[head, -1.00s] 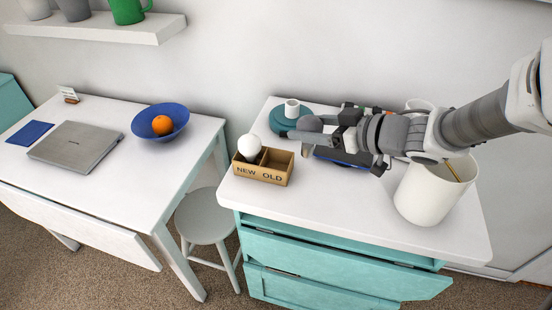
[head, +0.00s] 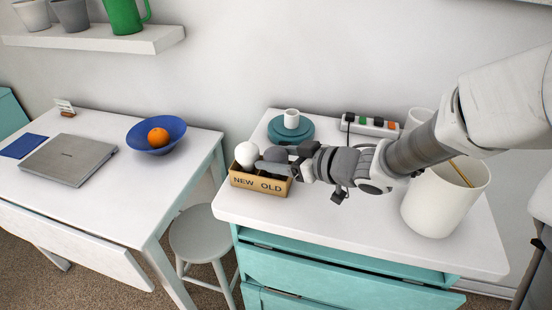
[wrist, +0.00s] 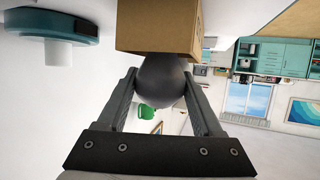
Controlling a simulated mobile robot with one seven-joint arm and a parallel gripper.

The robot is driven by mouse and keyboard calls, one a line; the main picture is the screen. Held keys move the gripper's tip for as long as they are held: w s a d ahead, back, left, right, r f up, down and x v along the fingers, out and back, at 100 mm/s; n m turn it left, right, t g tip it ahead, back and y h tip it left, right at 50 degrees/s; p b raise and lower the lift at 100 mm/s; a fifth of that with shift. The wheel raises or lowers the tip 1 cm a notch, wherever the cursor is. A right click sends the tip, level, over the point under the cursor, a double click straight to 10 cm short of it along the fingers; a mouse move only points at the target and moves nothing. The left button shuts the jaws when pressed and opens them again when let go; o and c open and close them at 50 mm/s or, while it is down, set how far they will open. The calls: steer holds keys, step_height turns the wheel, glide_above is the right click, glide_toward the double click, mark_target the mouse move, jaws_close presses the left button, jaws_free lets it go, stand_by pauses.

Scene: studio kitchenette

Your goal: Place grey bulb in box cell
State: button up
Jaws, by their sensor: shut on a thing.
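A grey bulb (wrist: 162,80) is held between the two fingers of my gripper (wrist: 163,92) in the wrist view. In the head view the grey bulb (head: 276,154) shows at the upper edge of the box, near its OLD side, and my gripper (head: 272,165) reaches in from the right. The cardboard box (head: 243,181) has two cells, labelled NEW and OLD on its front. A white bulb (head: 246,154) stands in the NEW cell. The box (wrist: 160,25) is close beyond the bulb in the wrist view. My fingers partly hide the OLD cell, so the bulb's depth there is unclear.
The box stands on a white counter (head: 330,222). A teal round base with a white socket (head: 291,118) is behind it. A power strip (head: 370,125) lies at the back. A white bin (head: 440,205) is at the right. A stool (head: 203,232) stands left below.

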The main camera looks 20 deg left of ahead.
steer(key=shift+f, duration=0.1)
steer(key=shift+f, duration=0.15)
steer(key=o, duration=1.4)
steer(key=shift+r, duration=0.25)
steer(key=shift+d+r, duration=0.2)
steer(key=shift+d, duration=0.15)
steer(key=p+v, duration=0.4)
steer(key=v, duration=0.7)
steer(key=shift+d, duration=0.15)
